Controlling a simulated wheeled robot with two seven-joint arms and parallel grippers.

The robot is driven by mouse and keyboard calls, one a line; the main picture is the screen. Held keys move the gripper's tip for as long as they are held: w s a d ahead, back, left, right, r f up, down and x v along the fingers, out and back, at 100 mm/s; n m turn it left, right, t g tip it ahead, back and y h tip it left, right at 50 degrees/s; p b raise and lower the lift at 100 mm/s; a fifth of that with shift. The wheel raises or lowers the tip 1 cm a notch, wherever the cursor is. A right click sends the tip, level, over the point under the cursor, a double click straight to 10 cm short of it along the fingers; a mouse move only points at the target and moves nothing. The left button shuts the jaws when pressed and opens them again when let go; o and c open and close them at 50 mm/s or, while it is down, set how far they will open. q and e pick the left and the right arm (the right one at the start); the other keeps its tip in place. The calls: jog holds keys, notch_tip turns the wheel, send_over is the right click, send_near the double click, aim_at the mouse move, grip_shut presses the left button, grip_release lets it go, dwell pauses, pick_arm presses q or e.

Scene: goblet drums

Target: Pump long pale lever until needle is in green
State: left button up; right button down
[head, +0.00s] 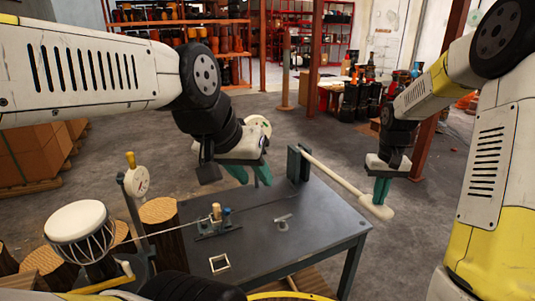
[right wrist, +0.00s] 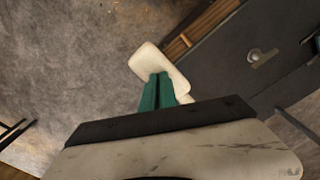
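The long pale lever (head: 338,177) runs from a dark upright bracket (head: 298,165) on the table to a wide paddle end beyond the table's right edge. My right gripper (head: 381,191) is over that paddle end, its green fingers together. In the right wrist view the fingertips overlap the pale paddle (right wrist: 150,60); I cannot tell whether they press on it. My left gripper (head: 250,175) is open and empty above the table's back edge. A round pale dial (head: 257,125) with a green mark shows behind it, partly hidden; its needle is too small to read.
The dark table (head: 300,240) carries small metal fittings and a pale square frame (head: 219,263). Shelves of drums are far behind. Floor right of the table is clear.

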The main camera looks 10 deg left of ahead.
notch_tip(320, 180, down, 12)
jog(key=r, duration=1.7)
jog(key=shift+s+d+r, duration=0.15)
jog(key=shift+s+r, duration=0.05)
jog(key=shift+r, duration=0.2)
jog(key=s+r+t+y, duration=0.1)
jog(key=s+r+t, duration=0.2)
jog(key=s+r, duration=0.8)
jog(key=s+a+r+m+t+y, duration=0.1)
jog(key=s+a+t, duration=0.1)
jog(key=s, duration=1)
jog(key=shift+s+a+t, duration=0.3)
jog(key=shift+s+t, duration=0.1)
jog(key=shift+t, duration=0.2)
dwell(0.4)
